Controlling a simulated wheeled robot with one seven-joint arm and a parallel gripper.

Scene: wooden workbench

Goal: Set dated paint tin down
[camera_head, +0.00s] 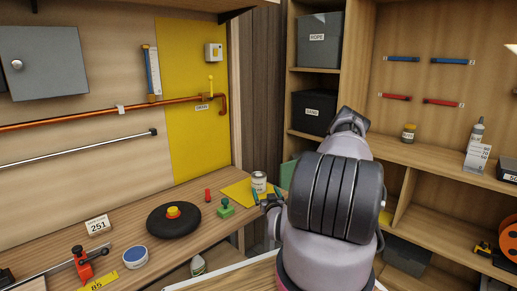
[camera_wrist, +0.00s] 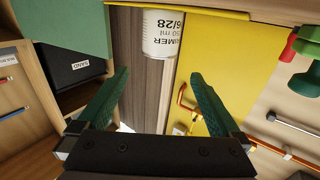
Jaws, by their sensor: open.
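The paint tin (camera_head: 259,182) is a small white and grey can standing upright on the bench by the yellow mat (camera_head: 236,191). In the wrist view the tin (camera_wrist: 162,35) appears upside down, with "PRIMER" and "6/28" on its label. My gripper (camera_head: 268,194) is open, with green fingers just in front of the tin in the head view. In the wrist view the gripper (camera_wrist: 161,76) has its fingers spread and nothing between them; the tin is beyond the fingertips. The tin's upper part is cut off or hidden in neither main view clearly enough to read more.
A green stamp-like object (camera_head: 225,209), a small red cylinder (camera_head: 207,195) and a black disc with a red and yellow knob (camera_head: 174,219) stand left of the tin. A shelf unit with a small jar (camera_head: 408,133) is at right. Bench space between disc and wall is clear.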

